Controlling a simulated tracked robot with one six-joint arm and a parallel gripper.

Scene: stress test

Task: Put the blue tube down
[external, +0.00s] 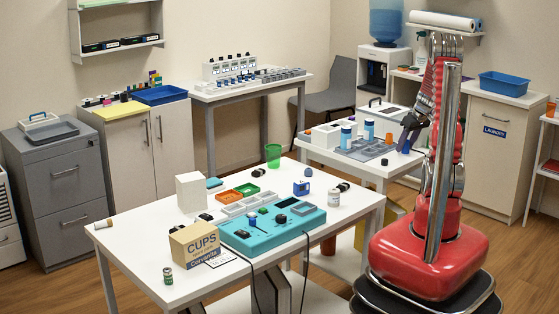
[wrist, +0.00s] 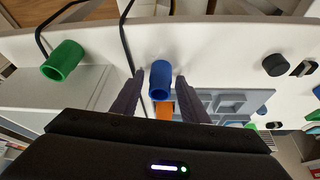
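The blue tube (wrist: 160,78) is in the wrist view, between the two fingertips of my gripper (wrist: 159,82). A narrow gap shows on each side of it, so the fingers look open around it and not closed on it. The tube appears to stand on the white table top. In the external view my gripper (external: 407,132) is low over the right end of the side table, with a small blue thing (external: 406,147), probably this tube, just below it. The fingertips are too small there to judge contact.
A green tube (wrist: 64,60) stands left of the blue one in the wrist view. An orange object (wrist: 164,111) is close below it, beside a grey compartment tray (wrist: 232,103). Dark round pieces (wrist: 275,64) lie to the right. Blue-capped bottles (external: 347,136) stand on the side table.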

